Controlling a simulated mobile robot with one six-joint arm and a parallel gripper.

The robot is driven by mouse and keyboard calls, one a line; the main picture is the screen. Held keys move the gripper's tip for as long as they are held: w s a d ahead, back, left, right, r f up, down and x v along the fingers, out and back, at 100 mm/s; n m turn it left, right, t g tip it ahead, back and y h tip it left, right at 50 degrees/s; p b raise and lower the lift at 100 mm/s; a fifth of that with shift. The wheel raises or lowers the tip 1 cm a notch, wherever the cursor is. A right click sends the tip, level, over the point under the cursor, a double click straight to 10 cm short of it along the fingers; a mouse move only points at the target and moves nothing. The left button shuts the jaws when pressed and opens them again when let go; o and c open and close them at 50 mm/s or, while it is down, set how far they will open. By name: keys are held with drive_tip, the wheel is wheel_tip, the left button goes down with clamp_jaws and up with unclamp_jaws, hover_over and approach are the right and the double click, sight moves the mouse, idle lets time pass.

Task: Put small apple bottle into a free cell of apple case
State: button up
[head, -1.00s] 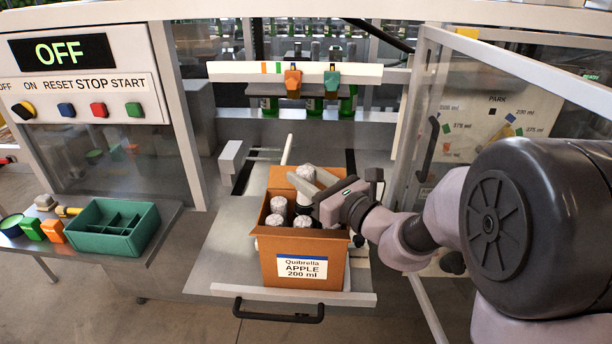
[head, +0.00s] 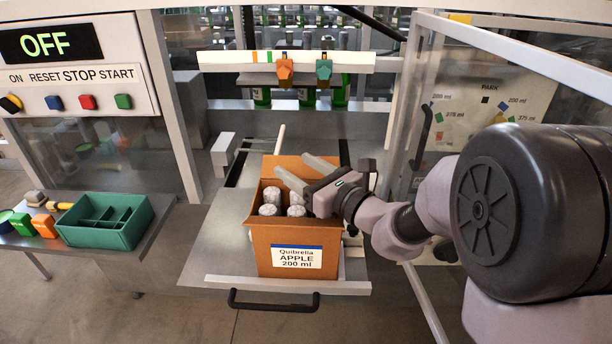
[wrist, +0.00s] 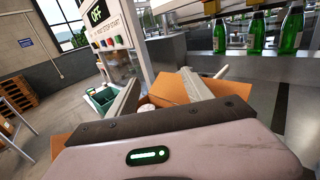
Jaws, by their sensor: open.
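The apple case (head: 290,236) is an open brown carton labelled "Quibrella APPLE 200 ml" on the steel shelf. Several bottles with silvery-white foil tops (head: 296,211) stand inside; their bodies and the cell dividers are hidden by the walls. I cannot tell which is the small apple bottle. My gripper (head: 293,170) is over the back right of the case with its fingers spread, and I see nothing between them. In the wrist view the fingers (wrist: 178,75) are apart over the brown flaps, and a pale top (wrist: 147,108) shows partly beside the left finger.
A green divided tray (head: 108,222) sits on the left side table, beside orange (head: 44,225) and green (head: 22,224) blocks. The control panel (head: 75,75) reads OFF. Green bottles (head: 262,98) stand in the machine behind. A clear door (head: 480,110) stands open at right, near my arm.

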drive_tip(key=s+d+r, duration=0.1)
drive_tip(key=s, duration=0.3)
drive_tip(key=s+d+r, duration=0.1)
drive_tip(key=s, duration=0.2)
drive_tip(key=s+d+r+b, duration=0.1)
drive_tip(key=s, duration=0.3)
drive_tip(key=shift+s+d+r, duration=0.1)
drive_tip(key=shift+s+d, duration=0.15)
drive_tip(key=shift+s, duration=0.1)
drive_tip(key=s+b, duration=0.1)
drive_tip(key=s+r+b, duration=0.1)
drive_tip(key=s+d+b, duration=0.1)
drive_tip(key=shift+s+r, duration=0.2)
drive_tip(key=shift+s, duration=0.15)
